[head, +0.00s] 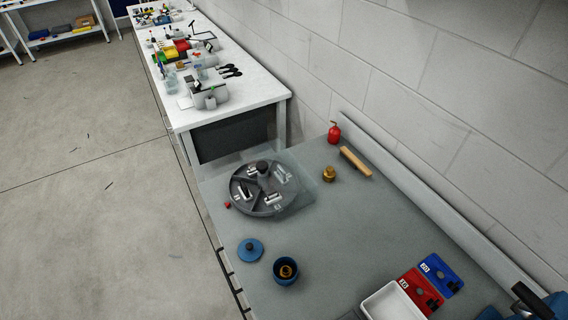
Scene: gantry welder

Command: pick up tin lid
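The tin lid (250,250) is a round blue disc with a dark knob. It lies flat, knob up, near the left edge of the grey bench. Just right of it, apart from it, stands an open blue tin (278,279) with a brass-coloured piece inside.
Behind the lid is a round dark sectioned tray (240,200). A brass piece (329,174), wooden bar (356,162) and red bottle (334,133) stand farther back. A white tray (391,303), red bin (418,291) and blue bin (441,275) are at right. The bench middle is clear.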

